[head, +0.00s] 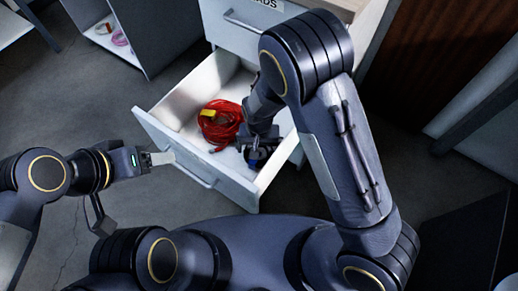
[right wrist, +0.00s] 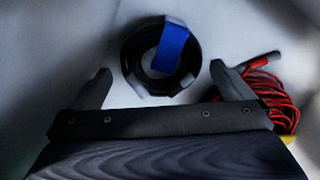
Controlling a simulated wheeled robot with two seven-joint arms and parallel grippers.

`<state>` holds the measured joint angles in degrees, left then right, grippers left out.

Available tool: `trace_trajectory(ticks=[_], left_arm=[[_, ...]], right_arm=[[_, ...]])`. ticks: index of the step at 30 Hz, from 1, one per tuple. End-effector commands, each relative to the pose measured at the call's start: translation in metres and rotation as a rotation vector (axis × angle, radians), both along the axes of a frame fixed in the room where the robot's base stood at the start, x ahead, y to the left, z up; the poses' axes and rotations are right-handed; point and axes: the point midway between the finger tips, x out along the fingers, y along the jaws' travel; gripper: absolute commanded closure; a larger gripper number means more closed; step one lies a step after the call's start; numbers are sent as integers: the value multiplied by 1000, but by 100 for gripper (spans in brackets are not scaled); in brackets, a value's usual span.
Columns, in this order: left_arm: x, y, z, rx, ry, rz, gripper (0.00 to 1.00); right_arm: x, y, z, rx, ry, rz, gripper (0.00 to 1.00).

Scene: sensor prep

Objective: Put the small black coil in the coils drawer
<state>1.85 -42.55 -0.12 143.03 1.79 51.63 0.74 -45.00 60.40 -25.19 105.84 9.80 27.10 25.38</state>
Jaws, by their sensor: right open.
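The small black coil (right wrist: 133,65) has a blue band and lies flat on the floor of the open white drawer (head: 160,131). In the head view the coil (head: 257,154) is mostly hidden under my right arm. My right gripper (right wrist: 168,85) is open, with its two fingers apart on either side of the near part of the coil and nothing clamped. Its fingers are hidden in the head view. My left gripper (head: 160,158) is outside the drawer front, close to the drawer handle (head: 190,172); whether its jaws are open is too small to tell.
A red cable coil (head: 219,124) with a yellow tag lies in the same drawer, left of the black coil; part of it (right wrist: 283,108) shows in the right wrist view. A closed drawer with a handle (head: 243,21) is above. Grey shelving (head: 150,42) stands at the back left.

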Motion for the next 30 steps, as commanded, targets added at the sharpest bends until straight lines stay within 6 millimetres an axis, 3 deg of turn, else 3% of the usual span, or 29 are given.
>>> trace_trajectory(ticks=[1, 3, 12, 30], left_arm=[[0, 0, 10, 0, 0, 0, 35], [0, 0, 16, 0, 0, 0, 35], [0, 0, 32, 0, 0, 0, 35], [0, 0, 33, 0, 0, 0, 35]], right_arm=[[0, 1, 18, 2, -3, 1, 0], [1, 1, 34, 3, -4, 3, 0], [0, 0, 80, 0, -1, 2, 0], [0, 0, 86, -1, 0, 1, 0]])
